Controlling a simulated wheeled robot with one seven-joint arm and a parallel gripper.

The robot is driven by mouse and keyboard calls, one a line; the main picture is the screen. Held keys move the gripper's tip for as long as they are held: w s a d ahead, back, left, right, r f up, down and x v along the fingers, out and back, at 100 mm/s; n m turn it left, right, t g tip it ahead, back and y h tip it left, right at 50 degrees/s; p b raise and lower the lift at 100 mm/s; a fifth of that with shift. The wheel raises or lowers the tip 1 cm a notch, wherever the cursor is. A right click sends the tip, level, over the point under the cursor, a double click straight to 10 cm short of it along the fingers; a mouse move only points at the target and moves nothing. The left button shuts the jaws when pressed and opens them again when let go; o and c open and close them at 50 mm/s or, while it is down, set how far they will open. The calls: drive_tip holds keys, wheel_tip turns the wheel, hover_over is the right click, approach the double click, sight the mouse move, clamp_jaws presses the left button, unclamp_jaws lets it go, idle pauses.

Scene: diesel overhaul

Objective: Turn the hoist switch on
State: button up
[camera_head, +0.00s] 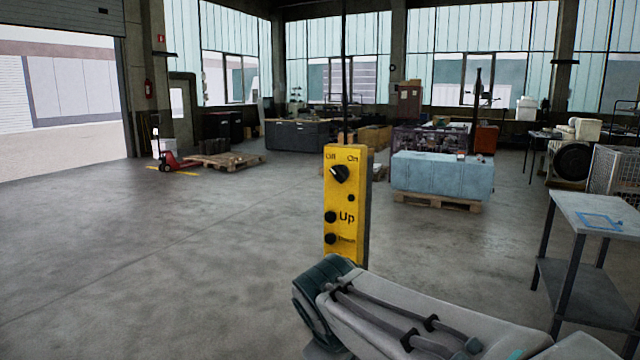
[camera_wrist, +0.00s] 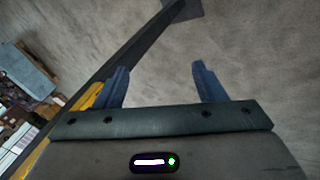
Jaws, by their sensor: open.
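The yellow hoist control box (camera_head: 345,205) hangs upright in the middle of the head view. Its black rotary switch (camera_head: 340,174) sits near the top, below the labels Off on the left and On on the right. A pale mark on the knob seems to lie on its upper left, but is too small to read surely. My gripper (camera_wrist: 160,86) is open and empty in the wrist view, and is not clearly visible in the head view. A yellow edge, probably the box, shows beside and behind the left finger. The knob is not visible in the wrist view.
Below the switch are the Up button (camera_head: 331,217) and a lower button (camera_head: 331,239). A metal side table (camera_head: 601,212) stands at the right. A blue-grey covered block (camera_head: 442,177) on a pallet stands behind the box. The floor at left is clear.

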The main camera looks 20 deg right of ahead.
drive_tip(key=w+d+r+n+t+h+b, duration=0.2)
drive_tip(key=w+d+r+n+h, duration=0.15)
drive_tip(key=w, duration=0.35)
drive_tip(key=n+t+h+b, duration=0.5)
drive_tip(key=n+t+h, duration=0.1)
drive_tip(key=n, duration=0.3)
approach(338, 174)
drive_tip(key=p+x, duration=0.2)
drive_tip(key=x, duration=0.7)
drive_tip(key=c, duration=1)
